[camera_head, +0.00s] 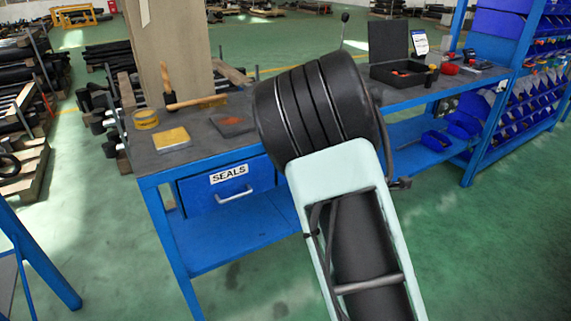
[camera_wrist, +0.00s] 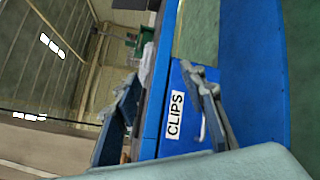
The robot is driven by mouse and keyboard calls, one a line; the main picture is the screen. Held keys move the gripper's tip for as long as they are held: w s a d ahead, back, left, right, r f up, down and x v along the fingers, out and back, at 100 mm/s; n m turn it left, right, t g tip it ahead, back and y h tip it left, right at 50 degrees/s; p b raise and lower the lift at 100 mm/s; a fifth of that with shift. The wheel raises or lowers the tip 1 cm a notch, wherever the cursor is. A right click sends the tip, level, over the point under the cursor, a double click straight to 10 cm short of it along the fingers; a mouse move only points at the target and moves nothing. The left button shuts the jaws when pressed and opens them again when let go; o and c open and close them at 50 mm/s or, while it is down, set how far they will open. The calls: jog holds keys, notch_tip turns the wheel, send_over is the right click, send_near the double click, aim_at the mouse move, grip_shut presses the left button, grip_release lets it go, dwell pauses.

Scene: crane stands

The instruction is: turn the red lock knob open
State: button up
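I cannot make out a red lock knob for certain in either view. A small red item (camera_head: 449,69) lies on the bench right of an open black case, too small to identify. My arm's pale link and black joint fill the middle of the head view and hide part of the bench. My gripper (camera_wrist: 208,108) shows in the wrist view as grey finger parts in front of a blue drawer (camera_wrist: 172,142) labelled CLIPS. I see nothing held, and its opening is unclear. In the head view the gripper is mostly hidden behind my arm.
The blue workbench (camera_head: 215,240) has a SEALS drawer (camera_head: 232,190). A rack of blue bins (camera_head: 540,100) stands right. Green floor is clear in front.

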jog(key=s+a+f+n+t+y+b, duration=0.1)
jog(key=s+a+f+n+y+b, duration=0.1)
jog(key=a+f+n+y, duration=0.25)
jog(key=s+a+f+n+t+y+b, duration=0.1)
jog(key=a+n+y+b, duration=0.1)
jog(key=a+n+y, duration=0.35)
jog(key=s+a+f+n+t+y+b, duration=0.1)
jog(key=s+a+f+n+y+b, duration=0.15)
jog(key=a+n, duration=0.45)
jog(key=w+a+r+m, duration=0.1)
jog(key=w+a+r, duration=0.3)
jog(key=w, duration=0.5)
jog(key=shift+w+a+r+b, duration=0.3)
jog(key=shift+a+b, duration=0.15)
jog(key=shift+a, duration=0.35)
jog(key=shift+c, duration=0.5)
grip_shut()
